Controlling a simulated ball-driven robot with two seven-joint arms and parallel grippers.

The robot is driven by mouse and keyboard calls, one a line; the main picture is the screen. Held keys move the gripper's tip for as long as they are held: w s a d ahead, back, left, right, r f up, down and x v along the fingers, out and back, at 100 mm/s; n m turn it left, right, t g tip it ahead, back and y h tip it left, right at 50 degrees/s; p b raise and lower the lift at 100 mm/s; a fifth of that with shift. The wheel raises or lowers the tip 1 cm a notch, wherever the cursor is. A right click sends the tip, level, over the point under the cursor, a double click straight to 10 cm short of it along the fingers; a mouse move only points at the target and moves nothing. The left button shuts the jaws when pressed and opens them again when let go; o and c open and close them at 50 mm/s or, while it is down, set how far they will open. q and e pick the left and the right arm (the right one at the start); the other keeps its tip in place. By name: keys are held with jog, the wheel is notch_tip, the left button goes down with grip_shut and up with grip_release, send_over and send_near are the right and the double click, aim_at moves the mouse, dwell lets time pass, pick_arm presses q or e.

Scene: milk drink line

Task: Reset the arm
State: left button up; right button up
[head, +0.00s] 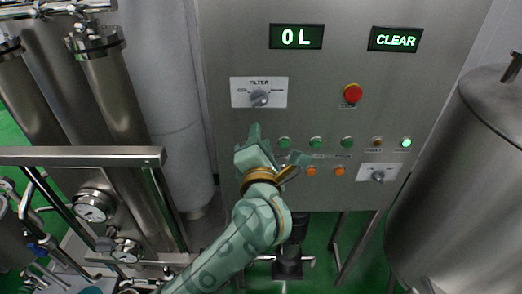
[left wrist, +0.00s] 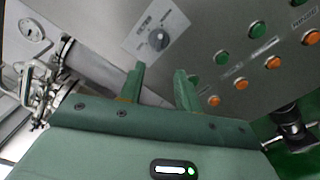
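My left arm comes up from the bottom of the head view, and its green gripper (head: 277,145) is in front of the control panel (head: 225,135). In the left wrist view the two fingers of the gripper (left wrist: 161,85) stand apart with nothing between them. The filter knob (head: 260,98) is above the gripper in the head view. The knob also shows beyond the fingers in the left wrist view (left wrist: 158,39). I cannot tell whether a fingertip touches the panel. The gripper hides part of the button rows. My right gripper is not in view.
Displays read "0 L" (head: 297,37) and "CLEAR" (head: 396,39). A red button (head: 352,93), green buttons (head: 316,142), orange buttons (head: 311,171) and a second knob (head: 378,175) are on the panel. A steel tank (head: 470,190) stands right; pipes and a metal rail (head: 80,156) are left.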

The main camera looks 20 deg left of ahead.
pick_arm(q)
jog(key=shift+v, duration=1.15)
